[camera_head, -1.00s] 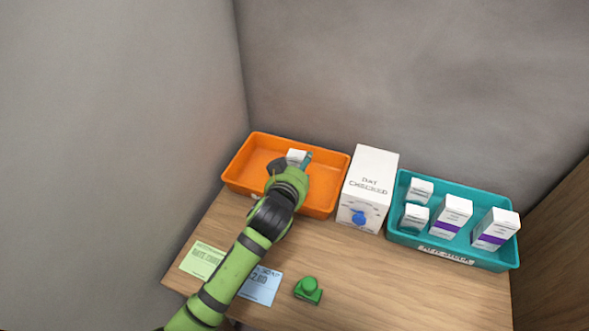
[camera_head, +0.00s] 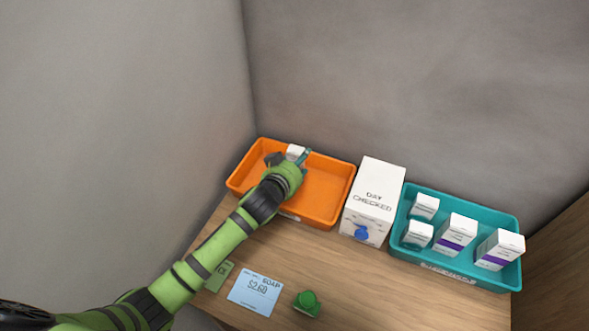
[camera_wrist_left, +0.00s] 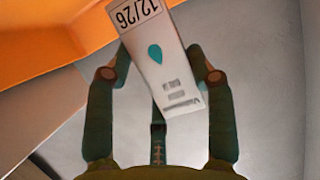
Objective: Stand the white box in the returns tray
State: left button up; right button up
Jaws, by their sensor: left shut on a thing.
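My left gripper (camera_head: 289,160) is shut on a small white box (camera_head: 295,151), over the back part of the orange tray (camera_head: 333,188). In the left wrist view the white box (camera_wrist_left: 163,62) sits tilted between the fingers (camera_wrist_left: 160,68), showing a teal drop mark and the print "12/26". The orange tray's wall and floor (camera_wrist_left: 50,35) lie beside it there. I cannot tell whether the box touches the tray floor. The orange tray's front label is mostly hidden by my arm. My right gripper is not in view.
A teal tray (camera_head: 407,250) holds several white boxes. A green button (camera_head: 308,303), a blue price card (camera_head: 255,291) and a green card (camera_head: 219,276) lie in front. Walls close the back and left.

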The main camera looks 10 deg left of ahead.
pick_arm(q)
jog(key=shift+s+a+f, duration=0.25)
jog(key=shift+a+f, duration=0.1)
jog(key=shift+f, duration=1.9)
jog(key=shift+f, duration=0.1)
jog(key=o, duration=0.7)
jog(key=shift+o, duration=0.2)
jog(key=shift+s, duration=0.35)
jog(key=v, duration=1.1)
jog(key=shift+r, duration=0.3)
jog(key=shift+s+a, duration=0.1)
